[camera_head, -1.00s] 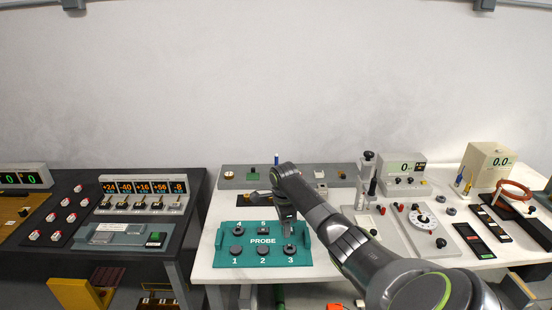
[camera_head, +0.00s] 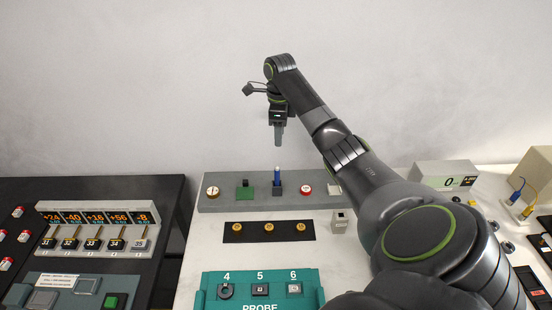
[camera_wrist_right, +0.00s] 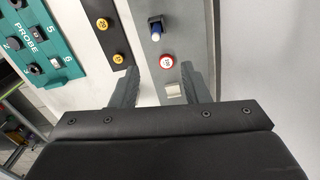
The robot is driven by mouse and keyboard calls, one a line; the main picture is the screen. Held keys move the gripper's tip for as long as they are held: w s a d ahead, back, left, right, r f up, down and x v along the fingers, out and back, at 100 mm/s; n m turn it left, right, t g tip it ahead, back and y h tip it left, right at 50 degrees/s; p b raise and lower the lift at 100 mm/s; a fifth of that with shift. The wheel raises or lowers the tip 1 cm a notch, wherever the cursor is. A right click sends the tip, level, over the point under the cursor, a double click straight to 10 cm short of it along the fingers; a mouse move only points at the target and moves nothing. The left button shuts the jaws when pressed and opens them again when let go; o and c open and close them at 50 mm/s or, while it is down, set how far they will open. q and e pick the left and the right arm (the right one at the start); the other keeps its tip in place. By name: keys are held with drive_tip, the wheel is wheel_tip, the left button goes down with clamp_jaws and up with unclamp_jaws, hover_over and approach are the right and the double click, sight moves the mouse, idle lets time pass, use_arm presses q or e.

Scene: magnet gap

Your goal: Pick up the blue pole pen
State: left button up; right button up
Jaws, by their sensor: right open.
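The blue pole pen (camera_head: 277,173) stands upright in a small dark holder (camera_head: 278,190) on the grey shelf at the back of the white table. In the right wrist view the pen (camera_wrist_right: 156,28) shows near the top, with a pale end and a dark blue base. My right gripper (camera_head: 279,140) hangs pointing down above the pen in the head view, apart from it. My left gripper is not in view.
A black strip with brass discs (camera_head: 269,230) and the teal PROBE board (camera_head: 244,306) lie in front. The wall is behind.

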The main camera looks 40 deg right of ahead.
drive_tip(key=b, duration=0.8)
approach(277, 174)
drive_tip(key=shift+w+d+f, duration=0.25)
drive_tip(key=shift+d+f, duration=0.3)
drive_tip(key=shift+d, duration=0.05)
wheel_tip(277, 174, down, 5)
drive_tip(key=shift+r, duration=0.15)
drive_tip(key=f, duration=0.1)
drive_tip(key=f+p, duration=0.1)
drive_tip(key=f, duration=0.2)
drive_tip(key=shift+a+f, duration=0.1)
drive_tip(key=shift+a, duration=0.25)
drive_tip(key=shift+w+f+p, duration=0.1)
drive_tip(key=shift+f+p, duration=0.2)
drive_tip(key=shift+f, duration=0.3)
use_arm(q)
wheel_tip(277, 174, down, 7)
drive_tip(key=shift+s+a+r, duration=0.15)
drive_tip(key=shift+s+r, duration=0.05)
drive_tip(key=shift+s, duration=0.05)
use_arm(e)
drive_tip(key=shift+r, duration=0.1)
clamp_jaws()
